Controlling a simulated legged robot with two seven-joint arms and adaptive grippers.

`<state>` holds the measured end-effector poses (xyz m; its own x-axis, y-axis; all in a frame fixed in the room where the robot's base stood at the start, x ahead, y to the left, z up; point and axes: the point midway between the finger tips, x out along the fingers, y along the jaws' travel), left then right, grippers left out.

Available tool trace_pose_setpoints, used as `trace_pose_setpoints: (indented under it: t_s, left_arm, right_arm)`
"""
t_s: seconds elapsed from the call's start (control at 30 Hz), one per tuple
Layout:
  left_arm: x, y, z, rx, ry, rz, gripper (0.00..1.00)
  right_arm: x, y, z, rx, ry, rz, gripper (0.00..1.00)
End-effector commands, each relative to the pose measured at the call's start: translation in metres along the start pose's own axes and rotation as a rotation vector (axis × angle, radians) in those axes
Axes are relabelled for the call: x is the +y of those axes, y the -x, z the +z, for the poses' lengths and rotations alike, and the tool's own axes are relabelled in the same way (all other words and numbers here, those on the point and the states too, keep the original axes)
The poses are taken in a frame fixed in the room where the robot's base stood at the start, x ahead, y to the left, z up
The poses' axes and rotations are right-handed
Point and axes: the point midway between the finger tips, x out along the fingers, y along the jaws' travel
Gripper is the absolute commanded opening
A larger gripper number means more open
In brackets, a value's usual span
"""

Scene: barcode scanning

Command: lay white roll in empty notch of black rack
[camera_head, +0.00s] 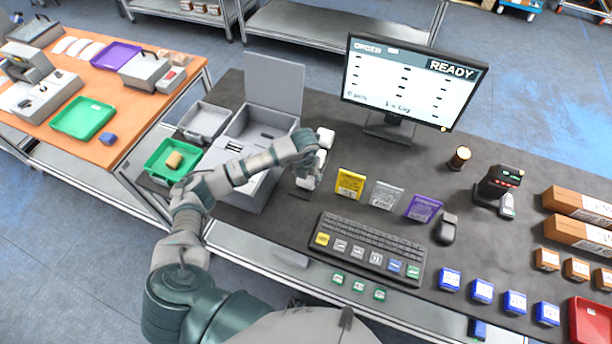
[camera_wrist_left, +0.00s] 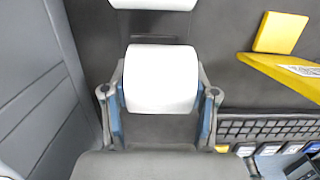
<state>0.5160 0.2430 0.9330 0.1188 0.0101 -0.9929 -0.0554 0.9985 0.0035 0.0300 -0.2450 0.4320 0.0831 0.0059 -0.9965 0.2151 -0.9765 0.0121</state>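My left gripper (camera_head: 316,168) is over the black rack beside the grey machine in the head view. In the left wrist view my left gripper (camera_wrist_left: 161,90) has a finger at each end of a white roll (camera_wrist_left: 161,79), and both fingertips appear to touch it. Another white roll (camera_wrist_left: 152,4) is cut off at the top edge of that view. In the head view white rolls show around the gripper, one at the far end (camera_head: 325,138) and one at the near end (camera_head: 305,183). The black rack (camera_head: 300,193) blends into the dark mat, and its notches are mostly hidden. My right gripper is not in view.
A grey machine with an open lid (camera_head: 274,82) stands close left of the rolls. Yellow (camera_head: 350,183), silver (camera_head: 386,195) and purple (camera_head: 423,208) packets stand to the right. A keyboard (camera_head: 370,247) lies nearer. A monitor (camera_head: 412,85) stands behind.

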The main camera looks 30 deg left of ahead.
Motion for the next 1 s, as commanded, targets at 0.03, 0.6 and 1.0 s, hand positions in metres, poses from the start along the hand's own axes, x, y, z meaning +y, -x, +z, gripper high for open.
trace_pose_setpoints:
  t_s: [0.03, 0.6, 1.0]
  left_arm:
    - [0.002, 0.0, 0.0, 0.0, 0.001, -0.001, 0.73]
    - [0.002, 0.019, 0.001, -0.001, 0.001, -0.002, 0.87]
    - [0.004, 0.101, 0.002, -0.001, 0.002, -0.002, 0.87]
  right_arm:
    - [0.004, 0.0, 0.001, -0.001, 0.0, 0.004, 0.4]
    - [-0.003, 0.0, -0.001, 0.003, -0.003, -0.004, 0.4]
    - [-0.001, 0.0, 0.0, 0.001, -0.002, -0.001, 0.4]
